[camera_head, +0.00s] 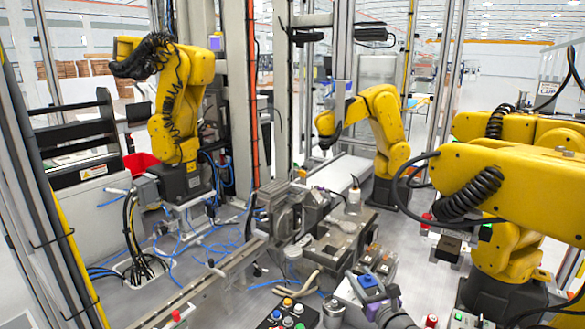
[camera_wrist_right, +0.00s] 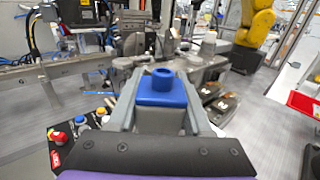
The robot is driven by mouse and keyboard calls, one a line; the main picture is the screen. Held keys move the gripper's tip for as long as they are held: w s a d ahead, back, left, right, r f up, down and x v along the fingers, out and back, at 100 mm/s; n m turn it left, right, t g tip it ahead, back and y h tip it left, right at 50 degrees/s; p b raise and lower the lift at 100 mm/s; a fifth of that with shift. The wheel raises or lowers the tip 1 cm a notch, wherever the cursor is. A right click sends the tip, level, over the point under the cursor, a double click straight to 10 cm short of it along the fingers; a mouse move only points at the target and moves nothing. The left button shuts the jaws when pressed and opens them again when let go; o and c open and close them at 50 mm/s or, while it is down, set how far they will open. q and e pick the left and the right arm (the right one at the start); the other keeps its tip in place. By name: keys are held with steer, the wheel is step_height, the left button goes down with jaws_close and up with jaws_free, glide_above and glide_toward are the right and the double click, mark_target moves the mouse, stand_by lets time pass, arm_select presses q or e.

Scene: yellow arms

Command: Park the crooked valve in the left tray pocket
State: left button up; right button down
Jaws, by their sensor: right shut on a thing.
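My right gripper (camera_head: 366,284) is low in the middle right of the head view, reaching in from the bottom edge. It is shut on a blue part with a short round knob on top (camera_wrist_right: 162,86), probably the valve. In the right wrist view the part sits between the two grey fingers (camera_wrist_right: 160,108); its lower portion is hidden, and I cannot tell its tilt. A dark tray-like fixture (camera_head: 386,262) with small parts lies just beyond the gripper. It also shows right of the fingers in the wrist view (camera_wrist_right: 212,92). I cannot make out the left pocket. My left gripper is not in view.
A button box (camera_head: 288,315) with coloured buttons and a metal cylinder (camera_head: 333,311) stand left of my right gripper. A metal rail (camera_head: 215,280) runs along the left. A white bottle (camera_head: 354,195) stands farther back. Several yellow arms (camera_head: 375,118) surround the bench.

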steer(key=shift+s+d+f+p, duration=0.1)
steer(key=shift+f+p, duration=0.1)
steer(key=shift+f, duration=0.2)
steer(key=shift+s+f+p, duration=0.1)
steer(key=shift+f+p, duration=0.05)
steer(key=shift+f, duration=0.2)
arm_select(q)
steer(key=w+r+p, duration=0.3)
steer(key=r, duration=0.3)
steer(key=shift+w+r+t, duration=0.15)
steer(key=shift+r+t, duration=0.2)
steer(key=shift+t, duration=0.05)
arm_select(e)
steer(key=s+f, duration=0.5)
steer(key=s, duration=0.2)
steer(key=shift+s+f, duration=0.25)
steer(key=shift+s, duration=0.15)
steer(key=shift+s, duration=0.15)
